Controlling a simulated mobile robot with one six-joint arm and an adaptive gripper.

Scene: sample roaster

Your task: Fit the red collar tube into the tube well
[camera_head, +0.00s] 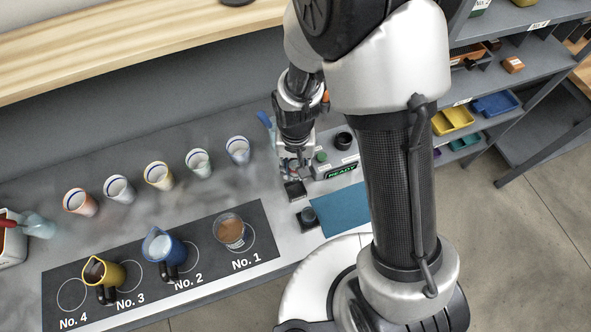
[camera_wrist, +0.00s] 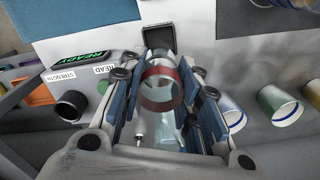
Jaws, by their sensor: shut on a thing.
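The red collar tube (camera_wrist: 162,88) is clear, with a red band around it. It sits between the blue-padded fingers of my gripper (camera_wrist: 160,95), which is shut on it, in the wrist view. In the head view my gripper (camera_head: 293,160) points down at the left end of the grey machine, and the tube is hard to make out there. A small dark square block (camera_head: 295,190) lies just below the gripper in that picture and shows beyond the tube in the wrist view (camera_wrist: 157,38). It may be the tube well; I cannot see an opening clearly.
A blue mat (camera_head: 340,211) lies in front. Several cups stand left, behind a dark numbered mat (camera_head: 205,262) holding jugs and a brown-filled glass (camera_head: 230,232).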

